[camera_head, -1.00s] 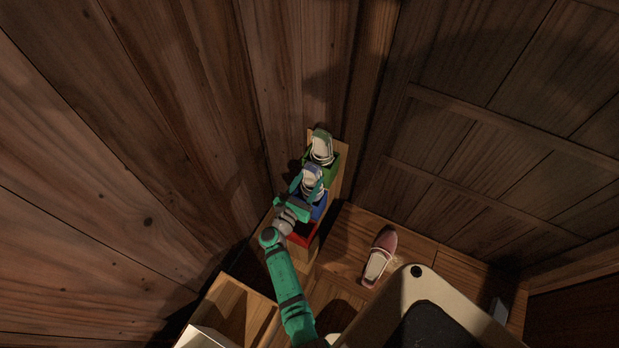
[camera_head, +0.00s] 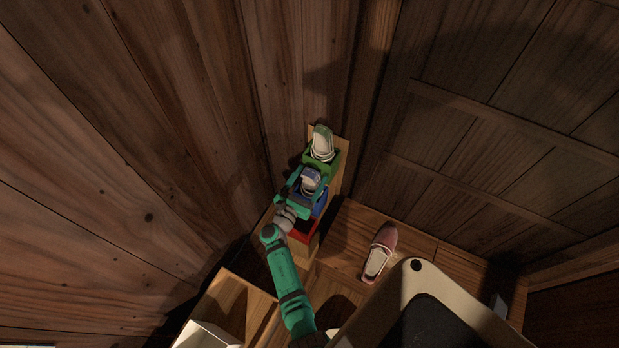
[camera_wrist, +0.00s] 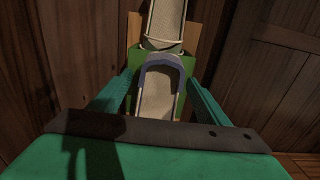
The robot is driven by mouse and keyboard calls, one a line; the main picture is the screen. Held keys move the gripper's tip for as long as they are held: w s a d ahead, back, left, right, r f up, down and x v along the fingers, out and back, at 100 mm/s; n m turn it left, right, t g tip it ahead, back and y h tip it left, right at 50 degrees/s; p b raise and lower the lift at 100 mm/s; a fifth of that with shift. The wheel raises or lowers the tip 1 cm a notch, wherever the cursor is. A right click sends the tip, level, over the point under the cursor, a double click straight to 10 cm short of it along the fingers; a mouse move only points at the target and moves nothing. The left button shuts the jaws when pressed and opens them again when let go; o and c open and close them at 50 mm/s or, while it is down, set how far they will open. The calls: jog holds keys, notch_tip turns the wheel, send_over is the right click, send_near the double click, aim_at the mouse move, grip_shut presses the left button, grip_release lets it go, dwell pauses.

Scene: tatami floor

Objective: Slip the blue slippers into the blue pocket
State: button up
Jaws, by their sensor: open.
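The blue slippers (camera_head: 310,180) stand in the blue pocket (camera_head: 320,206), the middle one of three on a wooden rack, with their upper part showing above the rim. In the wrist view the blue-edged slippers (camera_wrist: 158,88) lie between my two fingers, with a gap on either side. My gripper (camera_head: 300,190) is open around them, its teal fingers apart. The blue pocket is mostly hidden by my gripper and the slippers. How deep the slippers sit cannot be told.
A green pocket (camera_head: 334,164) behind holds green slippers (camera_head: 321,142). A red pocket (camera_head: 304,231) in front appears empty. Pink slippers (camera_head: 379,253) lie on the wooden surface to the right. Wooden walls stand close at left and right.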

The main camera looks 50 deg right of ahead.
jog(key=v, duration=1)
jog(key=shift+a, duration=0.4)
jog(key=shift+s, duration=0.15)
jog(key=s+a+f+m+t+y, duration=0.1)
jog(key=s+a+f+m+y, duration=0.1)
jog(key=s+a+f+y, duration=0.4)
jog(key=s+a+m+t+y, duration=0.25)
jog(key=s+a, duration=0.25)
jog(key=a, duration=0.3)
jog(key=s+a+m+t+y, duration=0.1)
jog(key=s+a+m+y, duration=0.35)
jog(key=a, duration=0.25)
jog(key=s+a+r+m+t+y, duration=0.1)
jog(key=s+a+r+m+t, duration=0.1)
jog(key=r, duration=0.7)
jog(key=s+a+r+m+t+y, duration=0.2)
jog(key=s+a+r+m, duration=0.2)
jog(key=r, duration=0.5)
jog(key=s+a+r+m+t+y, duration=0.1)
jog(key=s+a+r+m+t, duration=0.1)
jog(key=a+r+m, duration=0.3)
notch_tip(320, 180, up, 4)
jog(key=shift+s+f+m, duration=0.1)
jog(key=shift+s+m, duration=0.5)
